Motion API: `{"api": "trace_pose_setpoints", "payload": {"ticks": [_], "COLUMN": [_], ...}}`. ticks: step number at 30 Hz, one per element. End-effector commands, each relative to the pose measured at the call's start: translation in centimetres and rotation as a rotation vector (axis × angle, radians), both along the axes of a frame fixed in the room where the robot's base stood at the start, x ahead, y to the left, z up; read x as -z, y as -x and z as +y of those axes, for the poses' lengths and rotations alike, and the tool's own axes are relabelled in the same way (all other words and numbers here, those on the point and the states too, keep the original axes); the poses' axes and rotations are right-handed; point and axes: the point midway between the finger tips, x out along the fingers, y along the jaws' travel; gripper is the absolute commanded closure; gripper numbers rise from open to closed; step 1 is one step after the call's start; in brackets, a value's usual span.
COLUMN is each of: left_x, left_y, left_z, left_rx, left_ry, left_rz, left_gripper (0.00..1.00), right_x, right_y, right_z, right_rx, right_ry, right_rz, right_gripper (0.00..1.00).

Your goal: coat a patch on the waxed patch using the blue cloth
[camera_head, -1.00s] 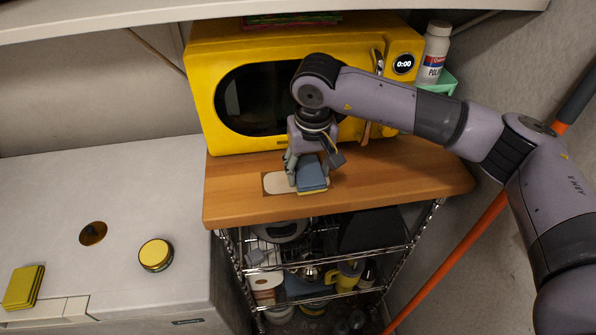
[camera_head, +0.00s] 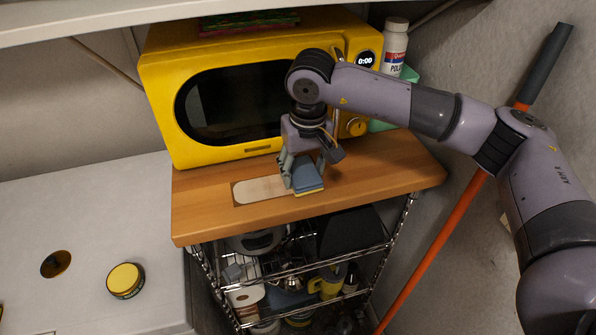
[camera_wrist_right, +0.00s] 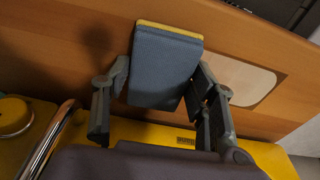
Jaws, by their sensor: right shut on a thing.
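The blue cloth (camera_head: 309,173) is a thick blue pad with a yellow underside. My right gripper (camera_head: 302,168) is shut on it and holds it low at the right end of the pale patch (camera_head: 262,189) on the wooden top. I cannot tell whether the pad touches the surface. In the right wrist view the cloth (camera_wrist_right: 165,65) sits between the fingers (camera_wrist_right: 160,90), with the pale patch (camera_wrist_right: 246,80) to its right. The part of the patch under the cloth is hidden. My left gripper is out of view.
A yellow microwave (camera_head: 228,102) stands behind the patch on the wooden top (camera_head: 385,172). A white bottle (camera_head: 395,47) is at its right. A wire rack (camera_head: 300,265) with several items is below. A yellow-lidded tin (camera_head: 125,280) sits on the white surface (camera_head: 95,225) at left.

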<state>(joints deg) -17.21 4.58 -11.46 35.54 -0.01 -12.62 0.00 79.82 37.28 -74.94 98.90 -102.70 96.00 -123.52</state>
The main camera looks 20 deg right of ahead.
Motion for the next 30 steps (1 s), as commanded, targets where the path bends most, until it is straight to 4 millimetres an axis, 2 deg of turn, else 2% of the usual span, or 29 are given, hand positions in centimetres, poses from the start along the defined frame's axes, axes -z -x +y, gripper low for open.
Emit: {"api": "trace_pose_setpoints", "payload": {"ticks": [1, 7, 15, 23, 30], "left_x": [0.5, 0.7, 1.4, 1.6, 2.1], "left_y": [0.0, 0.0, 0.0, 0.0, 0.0], "left_z": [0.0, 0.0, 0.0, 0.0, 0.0], "left_rx": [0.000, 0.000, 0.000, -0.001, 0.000], "left_ry": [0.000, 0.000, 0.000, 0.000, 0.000], "left_rz": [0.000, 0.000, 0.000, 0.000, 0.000], "left_gripper": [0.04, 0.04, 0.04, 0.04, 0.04], "right_x": [0.3, 0.2, 0.2, 0.2, 0.0], "right_y": [0.0, 0.0, 0.0, 0.1, 0.0], "right_z": [0.1, 0.8, 3.2, 4.5, 6.6], "right_rx": [0.000, -0.003, -0.003, -0.003, -0.004], "right_ry": [-0.001, -0.002, -0.002, -0.001, -0.001], "right_rz": [0.000, 0.001, 0.001, 0.003, 0.001], "right_gripper": [0.71, 0.71, 0.71, 0.71, 0.71]}}
